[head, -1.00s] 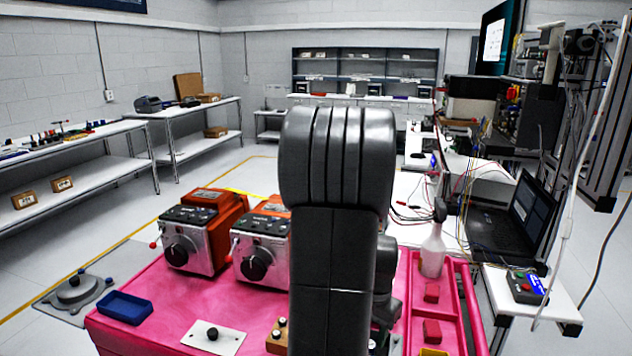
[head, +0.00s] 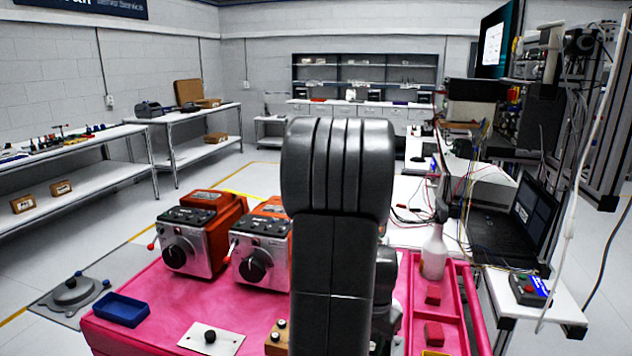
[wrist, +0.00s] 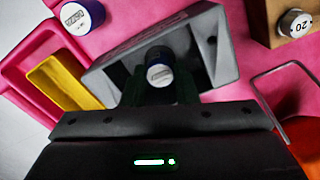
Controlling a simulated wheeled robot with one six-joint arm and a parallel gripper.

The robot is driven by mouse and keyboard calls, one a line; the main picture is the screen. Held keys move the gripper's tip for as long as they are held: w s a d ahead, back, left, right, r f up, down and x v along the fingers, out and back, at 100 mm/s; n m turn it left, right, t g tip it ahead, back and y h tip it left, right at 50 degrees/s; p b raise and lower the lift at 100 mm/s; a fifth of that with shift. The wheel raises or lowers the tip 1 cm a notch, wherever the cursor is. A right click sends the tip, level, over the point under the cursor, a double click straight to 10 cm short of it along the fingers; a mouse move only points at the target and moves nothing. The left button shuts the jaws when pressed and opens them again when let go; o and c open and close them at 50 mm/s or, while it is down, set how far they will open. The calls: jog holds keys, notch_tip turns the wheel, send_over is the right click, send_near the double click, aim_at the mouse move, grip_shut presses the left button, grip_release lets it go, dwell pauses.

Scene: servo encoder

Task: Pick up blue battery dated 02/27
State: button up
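In the wrist view a dark blue battery (wrist: 159,74) with a pale printed top stands at a grey block (wrist: 112,78), between the dark fingers of my gripper (wrist: 160,93). Its printing is too small to read. I cannot tell whether the fingers touch it. A second blue battery (wrist: 82,16) with a white printed top is at the upper left, apart from my gripper; its date is not clearly legible. In the head view my arm hides the gripper and both batteries.
A pale-topped cylinder (wrist: 296,22) sits in a wooden block at the wrist view's upper right. A yellow bin (wrist: 62,82) lies left. On the pink table stand orange-and-silver units (head: 190,248), a blue tray (head: 121,309), a spray bottle (head: 434,252) and red blocks (head: 433,295).

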jog(key=shift+r+p, duration=1.85)
jog(key=shift+r, duration=0.45)
